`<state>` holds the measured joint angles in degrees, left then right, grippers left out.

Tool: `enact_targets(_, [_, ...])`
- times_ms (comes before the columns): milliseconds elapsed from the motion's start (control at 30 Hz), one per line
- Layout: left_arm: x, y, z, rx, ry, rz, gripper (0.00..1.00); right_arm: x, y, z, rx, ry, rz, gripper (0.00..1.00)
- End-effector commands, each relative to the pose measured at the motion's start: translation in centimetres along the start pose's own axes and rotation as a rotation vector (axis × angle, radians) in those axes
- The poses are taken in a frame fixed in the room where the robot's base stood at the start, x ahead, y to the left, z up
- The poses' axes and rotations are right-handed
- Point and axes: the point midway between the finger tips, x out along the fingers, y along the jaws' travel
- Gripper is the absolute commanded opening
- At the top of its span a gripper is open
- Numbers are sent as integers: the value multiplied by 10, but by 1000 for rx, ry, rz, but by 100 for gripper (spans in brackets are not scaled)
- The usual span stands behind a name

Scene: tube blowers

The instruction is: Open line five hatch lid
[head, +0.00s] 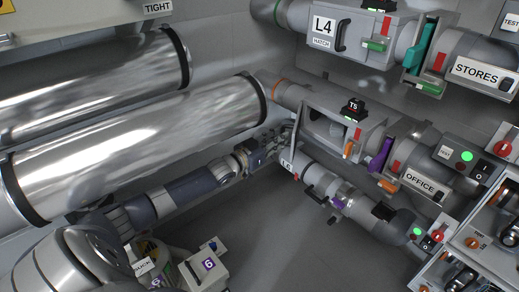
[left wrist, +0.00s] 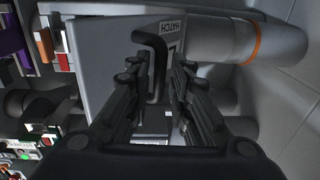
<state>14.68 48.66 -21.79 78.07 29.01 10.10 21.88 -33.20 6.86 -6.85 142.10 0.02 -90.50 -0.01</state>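The line five hatch box (head: 372,127) has a black T5 tag (head: 353,108) on top and an orange latch (head: 348,149). In the head view its front appears to stand open with a recess showing, and the lid's label is hidden. In the left wrist view a grey face carries a HATCH label (left wrist: 167,27) and a black bar handle (left wrist: 152,60). My left gripper (head: 283,133) is at the box's left side. In the wrist view its fingers (left wrist: 155,85) are apart, with the handle between them; I cannot tell whether they touch it. My right gripper is out of view.
The L4 hatch box (head: 355,20) lies above, shut. A lower line with a black handle (head: 315,194) and purple latch (head: 338,202) runs beneath. Large metal tubes (head: 140,125) fill the left. A purple gate (head: 381,154) stands right of the box.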

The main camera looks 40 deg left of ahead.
Motion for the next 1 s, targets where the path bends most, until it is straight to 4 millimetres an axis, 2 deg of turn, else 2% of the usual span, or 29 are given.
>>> enact_targets(100, [-18, 0, 2, -1, -3, 0, 19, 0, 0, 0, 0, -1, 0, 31])
enact_targets(600, [-81, 0, 4, -1, -7, -1, 19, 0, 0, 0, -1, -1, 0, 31])
enact_targets(800, [-94, -1, 3, 0, -6, -2, 19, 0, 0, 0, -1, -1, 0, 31])
enact_targets(1000, [-98, -1, 2, 0, -5, -2, 19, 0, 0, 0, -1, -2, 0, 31])
